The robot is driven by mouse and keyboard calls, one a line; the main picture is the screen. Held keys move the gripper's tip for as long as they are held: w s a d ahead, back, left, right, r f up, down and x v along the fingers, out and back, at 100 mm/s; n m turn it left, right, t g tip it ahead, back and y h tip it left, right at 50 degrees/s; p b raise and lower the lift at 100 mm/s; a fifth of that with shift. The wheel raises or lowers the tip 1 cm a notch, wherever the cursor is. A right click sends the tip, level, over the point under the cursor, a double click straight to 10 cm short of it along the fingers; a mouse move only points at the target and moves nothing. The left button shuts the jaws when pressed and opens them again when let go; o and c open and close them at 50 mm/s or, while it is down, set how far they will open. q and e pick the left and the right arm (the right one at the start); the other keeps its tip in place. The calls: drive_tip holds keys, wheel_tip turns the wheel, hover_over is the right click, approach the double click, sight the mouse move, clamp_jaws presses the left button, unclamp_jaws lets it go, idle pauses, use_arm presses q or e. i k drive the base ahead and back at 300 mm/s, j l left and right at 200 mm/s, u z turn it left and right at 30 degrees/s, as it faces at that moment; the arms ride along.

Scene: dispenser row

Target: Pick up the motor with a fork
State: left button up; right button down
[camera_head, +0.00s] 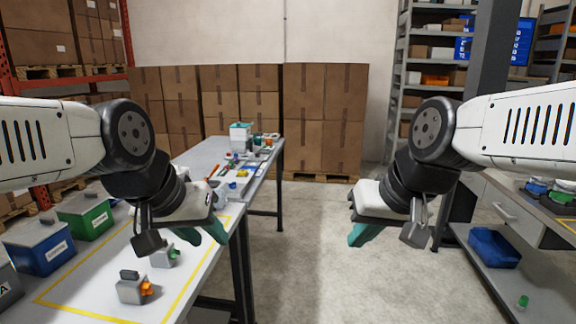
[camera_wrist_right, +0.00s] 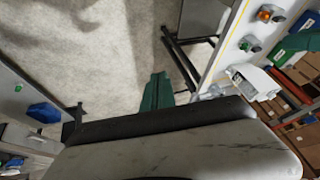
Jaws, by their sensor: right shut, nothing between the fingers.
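Two small grey motor-like units stand on the table at the left in the head view. The nearer unit (camera_head: 131,288) has an orange part on its side, and the farther unit (camera_head: 163,254) has a green one. I cannot tell which has a fork. My left gripper (camera_head: 203,233), with teal fingers, is above the table's right edge, beside the farther unit; its opening is unclear. My right gripper (camera_head: 364,235) is shut and empty over the floor, away from both units. Its fingers (camera_wrist_right: 155,92) show together in the right wrist view.
A blue box (camera_head: 40,249) and a green box (camera_head: 86,219) stand at the table's left. Yellow lines mark the tabletop. A farther table (camera_head: 205,152) holds several small items. At right, a bench (camera_head: 500,262) carries a blue bin (camera_head: 494,248) on its lower shelf. Floor between is clear.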

sight(160, 258)
drive_tip(key=i+l+u, duration=0.1)
drive_tip(key=u, duration=0.25)
drive_tip(key=i+l+u, duration=0.3)
drive_tip(key=u, duration=0.35)
drive_tip(key=i+l, duration=0.05)
